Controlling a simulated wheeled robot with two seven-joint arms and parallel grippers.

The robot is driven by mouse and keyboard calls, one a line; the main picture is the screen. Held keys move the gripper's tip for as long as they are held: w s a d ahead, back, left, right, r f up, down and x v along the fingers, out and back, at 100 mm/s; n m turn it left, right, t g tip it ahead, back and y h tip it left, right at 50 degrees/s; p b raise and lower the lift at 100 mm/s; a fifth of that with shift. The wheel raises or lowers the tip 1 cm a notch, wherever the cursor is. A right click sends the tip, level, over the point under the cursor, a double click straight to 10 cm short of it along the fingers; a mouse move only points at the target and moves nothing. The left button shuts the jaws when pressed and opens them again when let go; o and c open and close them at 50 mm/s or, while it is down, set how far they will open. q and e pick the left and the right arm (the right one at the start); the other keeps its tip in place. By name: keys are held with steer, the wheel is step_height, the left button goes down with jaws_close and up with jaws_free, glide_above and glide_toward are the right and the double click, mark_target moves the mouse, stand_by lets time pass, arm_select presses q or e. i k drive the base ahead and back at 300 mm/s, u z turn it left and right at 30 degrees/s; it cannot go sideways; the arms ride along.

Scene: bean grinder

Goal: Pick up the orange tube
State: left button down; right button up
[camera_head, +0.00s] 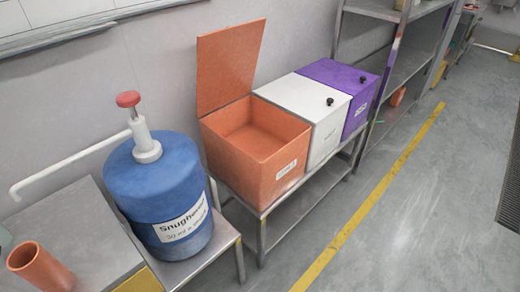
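An orange tube (41,267) stands at the lower left, open at the top and slightly tilted in the picture. It is on or just in front of the grey metal surface (95,245); its lower end is close to the picture's bottom edge. Neither of my grippers can be made out in this view. A small pale piece (4,238) shows at the left edge, too cut off to identify.
A blue container (150,185) with a red-topped pump (128,100) and long white spout stands right of the tube. Beyond are an open orange box (265,175), a white box (320,125) and a purple box (345,80) on a metal stand. Grey floor lies right.

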mark_target(29, 261)
steer(key=u, duration=1.7)
steer(key=k, duration=0.5)
steer(key=u, duration=1.7)
steer(key=i, duration=1.05)
steer(key=z, duration=2)
